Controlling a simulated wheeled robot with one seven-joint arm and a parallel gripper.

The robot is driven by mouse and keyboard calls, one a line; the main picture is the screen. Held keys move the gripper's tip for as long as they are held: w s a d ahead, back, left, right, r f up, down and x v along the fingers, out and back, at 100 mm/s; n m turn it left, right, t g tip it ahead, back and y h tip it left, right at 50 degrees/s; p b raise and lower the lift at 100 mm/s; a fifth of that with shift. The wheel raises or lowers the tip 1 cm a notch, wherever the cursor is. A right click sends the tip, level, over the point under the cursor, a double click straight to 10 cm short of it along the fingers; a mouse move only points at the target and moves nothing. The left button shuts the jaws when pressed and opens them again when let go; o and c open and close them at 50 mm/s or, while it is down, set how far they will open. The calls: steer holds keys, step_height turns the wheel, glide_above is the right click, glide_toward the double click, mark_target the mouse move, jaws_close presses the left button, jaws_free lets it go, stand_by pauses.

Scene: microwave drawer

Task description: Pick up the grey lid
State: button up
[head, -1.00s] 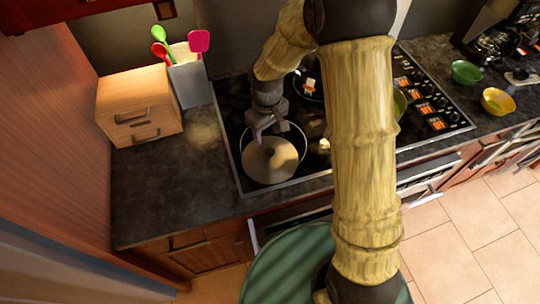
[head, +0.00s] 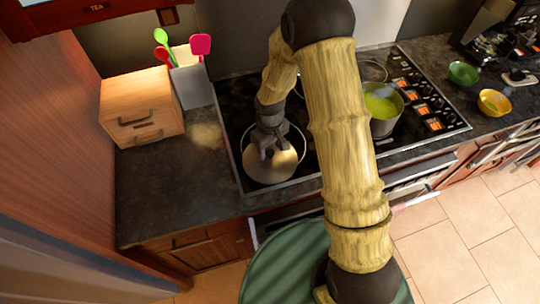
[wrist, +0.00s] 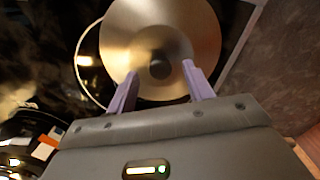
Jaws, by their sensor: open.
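The grey lid (head: 266,168) is a round metal disc with a dark knob. My gripper (wrist: 158,80) is open there, with one purple finger on each side and nothing held. I cannot tell whether the fingers touch the lid.
A pot with green contents (head: 383,108) stands on the stove, right of my arm. A wooden box (head: 141,105) and a utensil holder (head: 192,85) stand on the counter at left. Green (head: 463,73) and yellow (head: 494,102) bowls are at right. The counter left of the stove (head: 165,190) is mostly clear.

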steer(key=shift+f, duration=0.65)
jaws_close()
